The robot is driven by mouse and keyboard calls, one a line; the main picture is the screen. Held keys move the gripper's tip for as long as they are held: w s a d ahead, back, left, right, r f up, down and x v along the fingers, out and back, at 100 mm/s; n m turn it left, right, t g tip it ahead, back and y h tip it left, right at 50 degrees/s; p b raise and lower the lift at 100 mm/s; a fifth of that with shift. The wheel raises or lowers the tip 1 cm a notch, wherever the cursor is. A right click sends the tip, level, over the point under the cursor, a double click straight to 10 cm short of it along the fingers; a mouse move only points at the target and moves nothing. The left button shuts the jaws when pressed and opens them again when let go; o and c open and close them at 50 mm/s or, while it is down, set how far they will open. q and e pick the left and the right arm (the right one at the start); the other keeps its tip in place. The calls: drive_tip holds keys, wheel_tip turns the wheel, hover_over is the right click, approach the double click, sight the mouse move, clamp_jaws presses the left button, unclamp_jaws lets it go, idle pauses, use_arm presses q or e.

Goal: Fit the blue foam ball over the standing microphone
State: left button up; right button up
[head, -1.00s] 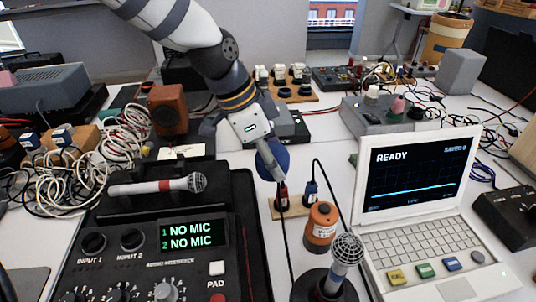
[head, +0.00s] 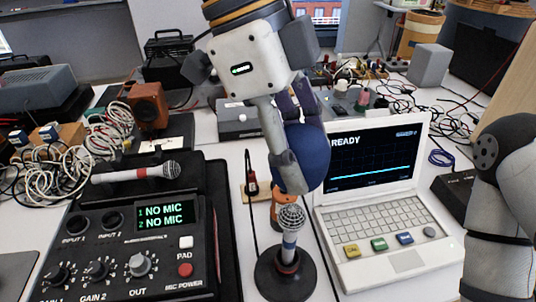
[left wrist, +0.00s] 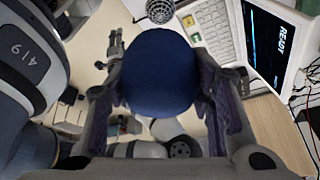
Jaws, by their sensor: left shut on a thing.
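My left gripper (head: 298,150) is shut on the blue foam ball (head: 314,158), with a finger on either side. The ball also shows between the fingers in the left wrist view (left wrist: 160,75). The standing microphone (head: 290,220) is upright on a round black base (head: 285,283), its silver mesh head uncovered. In the head view the ball is just above and slightly right of the mesh head, apart from it. The mesh head also shows at the top of the left wrist view (left wrist: 160,11). My right gripper is not in view; part of my right arm is at the right edge.
A white laptop (head: 375,215) stands close on the right, its screen showing READY. On the left, an audio interface (head: 120,245) reads NO MIC on both lines, with another microphone (head: 135,173) lying behind it.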

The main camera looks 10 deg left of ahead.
sight(292, 208)
use_arm(q)
wheel_tip(292, 208, down, 2)
drive_tip(key=shift+a, duration=0.1)
drive_tip(key=shift+f, duration=3.65)
drive_tip(key=shift+f, duration=0.55)
drive_tip(key=o, duration=0.9)
